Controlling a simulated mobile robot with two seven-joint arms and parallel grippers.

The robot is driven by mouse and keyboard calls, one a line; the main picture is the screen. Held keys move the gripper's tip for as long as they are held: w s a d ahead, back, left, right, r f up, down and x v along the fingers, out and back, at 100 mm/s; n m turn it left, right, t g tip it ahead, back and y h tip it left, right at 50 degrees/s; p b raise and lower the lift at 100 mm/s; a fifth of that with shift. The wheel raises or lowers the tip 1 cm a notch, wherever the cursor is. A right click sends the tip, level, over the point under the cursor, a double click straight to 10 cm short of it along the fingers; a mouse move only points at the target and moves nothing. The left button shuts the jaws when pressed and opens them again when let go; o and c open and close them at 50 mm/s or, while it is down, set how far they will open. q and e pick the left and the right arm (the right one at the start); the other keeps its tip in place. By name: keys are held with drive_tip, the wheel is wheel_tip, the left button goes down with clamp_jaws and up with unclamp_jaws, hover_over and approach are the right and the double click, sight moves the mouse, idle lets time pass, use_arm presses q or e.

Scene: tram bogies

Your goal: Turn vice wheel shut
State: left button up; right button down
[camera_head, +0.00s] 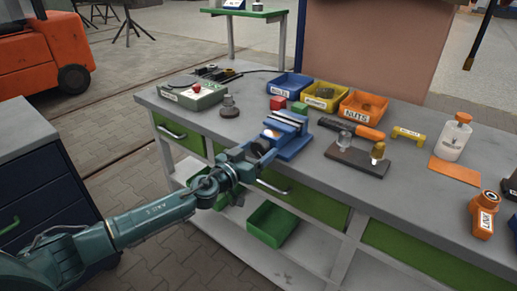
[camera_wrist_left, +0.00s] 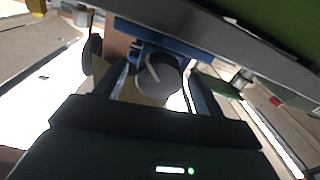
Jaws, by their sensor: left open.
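The blue vice (camera_head: 294,132) stands at the front edge of the grey workbench. In the left wrist view its blue body (camera_wrist_left: 170,42) shows upside down below the bench edge. The round dark grey vice wheel (camera_wrist_left: 158,80), with a pale bar across it, lies between the fingers of my left gripper (camera_wrist_left: 160,88). The fingers are apart on either side of it; I cannot tell whether they touch it. In the head view my left gripper (camera_head: 257,151) is at the vice's front and hides most of the wheel. My right gripper is not in view.
Red (camera_head: 277,103) and green (camera_head: 299,108) blocks stand behind the vice. Blue, yellow and orange bins (camera_head: 363,104) are further back. A dark board (camera_head: 357,158) with bulb-like parts lies to the right. Drawer handles protrude below the bench edge.

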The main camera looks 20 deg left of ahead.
use_arm(q)
drive_tip(key=shift+w+d, duration=0.15)
drive_tip(key=shift+w, duration=0.2)
drive_tip(key=shift+c, duration=0.3)
drive_tip(key=c, duration=0.9)
